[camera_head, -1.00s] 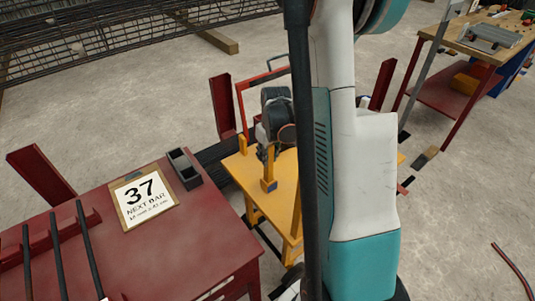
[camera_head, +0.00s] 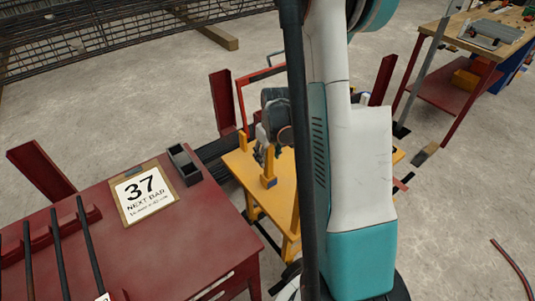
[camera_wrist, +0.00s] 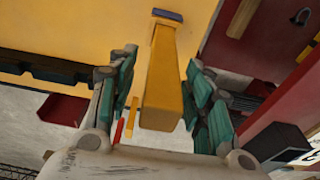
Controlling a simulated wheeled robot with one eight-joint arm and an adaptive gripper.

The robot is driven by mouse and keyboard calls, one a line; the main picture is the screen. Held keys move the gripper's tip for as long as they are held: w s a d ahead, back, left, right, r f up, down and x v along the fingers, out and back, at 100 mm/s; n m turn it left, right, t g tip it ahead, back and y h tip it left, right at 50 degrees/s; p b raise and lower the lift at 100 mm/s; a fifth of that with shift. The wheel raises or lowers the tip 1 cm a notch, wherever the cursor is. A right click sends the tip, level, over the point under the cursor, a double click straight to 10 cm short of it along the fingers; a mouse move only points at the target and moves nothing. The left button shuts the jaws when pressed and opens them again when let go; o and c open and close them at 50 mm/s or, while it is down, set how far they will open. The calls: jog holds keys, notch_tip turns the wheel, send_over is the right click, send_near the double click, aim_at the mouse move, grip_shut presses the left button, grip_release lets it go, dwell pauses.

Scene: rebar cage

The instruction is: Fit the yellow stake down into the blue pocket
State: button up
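The yellow stake (camera_head: 269,163) stands upright on the yellow table (camera_head: 286,188), with its lower end at the blue pocket (camera_head: 269,183). In the wrist view the stake (camera_wrist: 162,85) runs between the fingers toward the blue pocket (camera_wrist: 168,15). My gripper (camera_wrist: 160,75) is open around the stake, with a narrow gap visible on each side. In the head view my gripper (camera_head: 262,152) is small and close to the stake's upper part. How deep the stake sits in the pocket cannot be told.
A red table (camera_head: 200,235) with dark bars and a "37" sign (camera_head: 147,192) stands at left. Another yellow post (camera_head: 243,141) rises near the yellow table's left edge. A red frame (camera_head: 240,95) stands behind. My arm hides the yellow table's right part.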

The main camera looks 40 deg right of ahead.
jog(key=shift+r, duration=0.1)
jog(key=r, duration=0.4)
jog(key=s+r, duration=0.1)
jog(key=r, duration=0.6)
jog(key=shift+s+r, duration=0.35)
jog(key=shift+s, duration=0.05)
jog(key=shift+a, duration=0.1)
